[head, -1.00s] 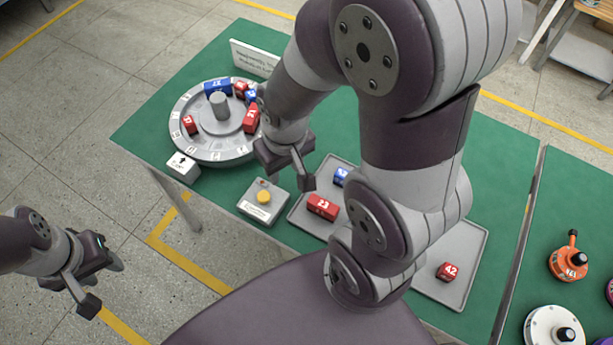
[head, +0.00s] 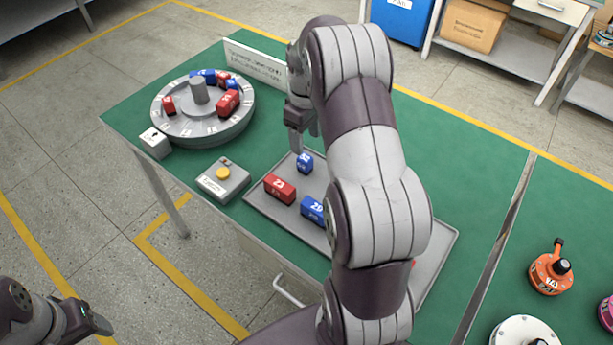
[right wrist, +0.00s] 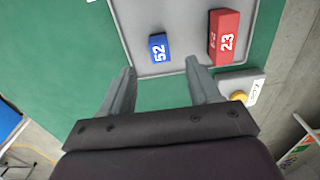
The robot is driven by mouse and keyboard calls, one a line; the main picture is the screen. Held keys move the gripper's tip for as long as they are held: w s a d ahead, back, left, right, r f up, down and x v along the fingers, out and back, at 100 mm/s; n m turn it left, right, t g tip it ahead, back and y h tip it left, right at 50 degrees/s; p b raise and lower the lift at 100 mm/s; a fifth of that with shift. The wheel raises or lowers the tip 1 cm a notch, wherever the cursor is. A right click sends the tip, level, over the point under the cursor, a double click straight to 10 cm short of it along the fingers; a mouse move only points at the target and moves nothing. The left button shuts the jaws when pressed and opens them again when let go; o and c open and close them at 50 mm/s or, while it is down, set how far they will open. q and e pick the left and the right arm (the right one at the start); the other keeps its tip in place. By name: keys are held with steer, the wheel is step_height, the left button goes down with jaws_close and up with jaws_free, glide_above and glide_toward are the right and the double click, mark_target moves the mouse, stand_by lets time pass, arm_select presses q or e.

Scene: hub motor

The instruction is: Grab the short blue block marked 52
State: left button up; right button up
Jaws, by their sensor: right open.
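The short blue block marked 52 (right wrist: 159,48) lies on the grey tray near its edge. In the head view the short blue block (head: 305,163) sits at the tray's far left corner. My right gripper (right wrist: 163,78) is open and empty, with the block ahead of its fingertips and roughly between their lines. In the head view the right gripper (head: 305,138) hangs close to the block, on its far side. My left gripper (head: 95,325) is at the lower left, away from the table; its fingers are too unclear to judge.
The grey tray (head: 262,208) also holds a red block marked 23 (head: 280,188) and a blue block marked 29 (head: 312,209). A round turntable (head: 205,130) with several blocks, a yellow-button box (head: 223,178) and a sign (head: 255,63) stand nearby. My right arm hides part of the tray.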

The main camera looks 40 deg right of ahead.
mark_target(305, 157)
steer(key=f, duration=0.8)
steer(key=shift+w+f, duration=0.2)
steer(key=shift+f, duration=0.05)
steer(key=c, duration=1.1)
steer(key=shift+r, duration=0.15)
steer(key=shift+c, duration=0.2)
